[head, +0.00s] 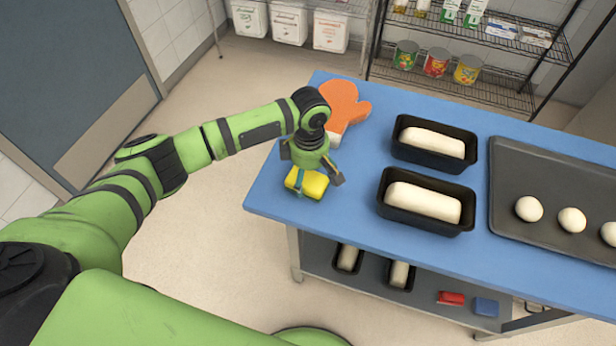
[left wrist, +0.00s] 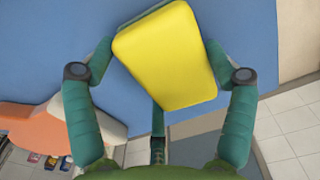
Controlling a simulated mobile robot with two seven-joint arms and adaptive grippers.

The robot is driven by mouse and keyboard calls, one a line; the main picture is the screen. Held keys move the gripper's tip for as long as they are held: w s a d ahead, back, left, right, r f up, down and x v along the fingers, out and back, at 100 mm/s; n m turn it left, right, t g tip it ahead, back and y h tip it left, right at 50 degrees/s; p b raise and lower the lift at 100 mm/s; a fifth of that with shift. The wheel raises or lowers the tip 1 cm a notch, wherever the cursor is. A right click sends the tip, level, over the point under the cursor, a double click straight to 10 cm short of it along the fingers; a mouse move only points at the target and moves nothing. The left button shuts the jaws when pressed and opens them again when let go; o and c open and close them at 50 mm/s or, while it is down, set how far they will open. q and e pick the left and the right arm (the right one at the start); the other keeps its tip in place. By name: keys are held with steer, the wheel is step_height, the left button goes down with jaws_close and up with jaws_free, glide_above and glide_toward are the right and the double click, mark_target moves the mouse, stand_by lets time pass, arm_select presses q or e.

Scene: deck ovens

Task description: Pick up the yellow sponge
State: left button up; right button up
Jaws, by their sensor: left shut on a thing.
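The yellow sponge (head: 307,183) is near the left end of the blue table top (head: 349,180). My left gripper (head: 308,180) is over it from above, with fingers on its sides. In the left wrist view the sponge (left wrist: 168,55) sits tilted between the fingers of my left gripper (left wrist: 160,75), which is shut on it. Whether the sponge touches the table is hard to tell. My right gripper is not in view.
An orange oven mitt (head: 347,105) lies just behind the gripper. Two black loaf pans (head: 427,222) with dough and a dark tray (head: 545,185) with dough balls stand to the right. A wire shelf (head: 450,87) is behind the table. The table's left edge is close.

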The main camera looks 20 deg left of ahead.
mark_target(314, 173)
arm_select(q)
steer(key=shift+r, duration=0.35)
steer(key=r, duration=0.1)
steer(key=r+b, duration=0.1)
steer(key=r, duration=0.1)
steer(key=shift+w+d+r, duration=0.25)
steer(key=shift+w+d, duration=0.1)
steer(key=shift+d, duration=0.05)
steer(key=w+d+r+b, duration=0.4)
steer(key=w+d+r, duration=0.2)
steer(key=w+d, duration=0.1)
steer(key=shift+d+r, duration=0.35)
steer(key=shift+d, duration=0.1)
steer(key=shift+o, duration=0.2)
